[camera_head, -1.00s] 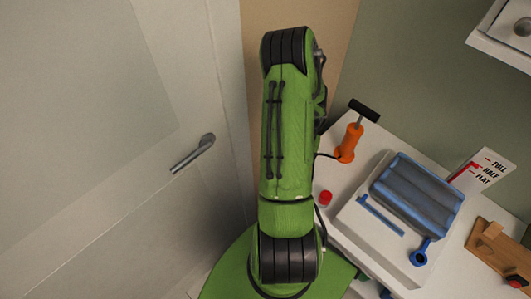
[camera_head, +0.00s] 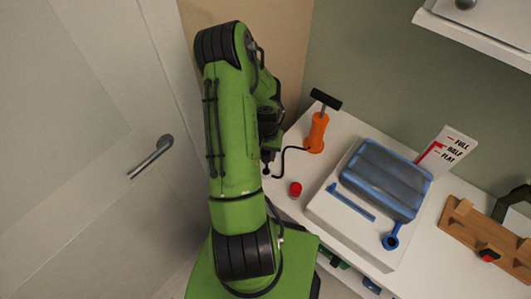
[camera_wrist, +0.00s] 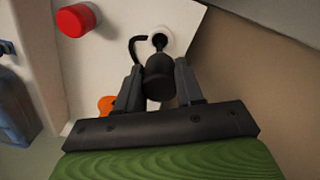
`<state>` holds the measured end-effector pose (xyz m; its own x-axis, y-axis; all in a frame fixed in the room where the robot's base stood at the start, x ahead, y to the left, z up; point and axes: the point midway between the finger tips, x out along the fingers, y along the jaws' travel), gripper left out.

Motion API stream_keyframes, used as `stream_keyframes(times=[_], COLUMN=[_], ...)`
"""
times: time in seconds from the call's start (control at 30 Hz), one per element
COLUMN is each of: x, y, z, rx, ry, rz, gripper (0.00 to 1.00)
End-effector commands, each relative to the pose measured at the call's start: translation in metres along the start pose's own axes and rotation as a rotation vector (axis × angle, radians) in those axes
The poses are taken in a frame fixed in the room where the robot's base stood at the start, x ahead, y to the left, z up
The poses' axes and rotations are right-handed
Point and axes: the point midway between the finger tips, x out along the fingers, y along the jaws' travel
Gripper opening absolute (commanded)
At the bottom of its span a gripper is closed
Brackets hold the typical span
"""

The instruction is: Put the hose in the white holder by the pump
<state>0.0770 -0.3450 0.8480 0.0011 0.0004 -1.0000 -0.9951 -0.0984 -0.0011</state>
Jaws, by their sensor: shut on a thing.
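The orange pump (camera_head: 316,132) with its black handle stands upright at the back left of the white table. Its black hose (camera_head: 289,152) runs left to my gripper (camera_head: 267,160), which my green arm partly hides. In the wrist view my gripper (camera_wrist: 159,85) is shut on the hose's thick black end (camera_wrist: 160,72). The white holder (camera_wrist: 179,33) shows as a ring just beyond the fingers, near the table edge. The hose's narrow tip (camera_wrist: 159,42) overlaps the ring's opening; I cannot tell how deep it sits. The pump is mostly hidden in the wrist view (camera_wrist: 105,104).
A red cap (camera_head: 295,189) stands on the table near the hose. A white tray (camera_head: 333,225) with a blue-grey bag (camera_head: 384,182) lies to the right. A label card (camera_head: 447,150) and a wooden block (camera_head: 485,238) are further right. A door (camera_head: 90,190) is at left.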

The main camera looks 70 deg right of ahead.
Motion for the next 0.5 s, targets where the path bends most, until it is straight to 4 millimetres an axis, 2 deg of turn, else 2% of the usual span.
stream_keyframes(times=[0.03,0.3,0.5], x=[0.009,0.042,0.056], y=[0.0,0.0,0.0], z=[0.0,0.0,0.0], rx=[0.0,-0.001,-0.001], ry=[-0.001,0.0,0.0], rz=[0.0,0.0,0.0], gripper=[0.0,0.0,0.0])
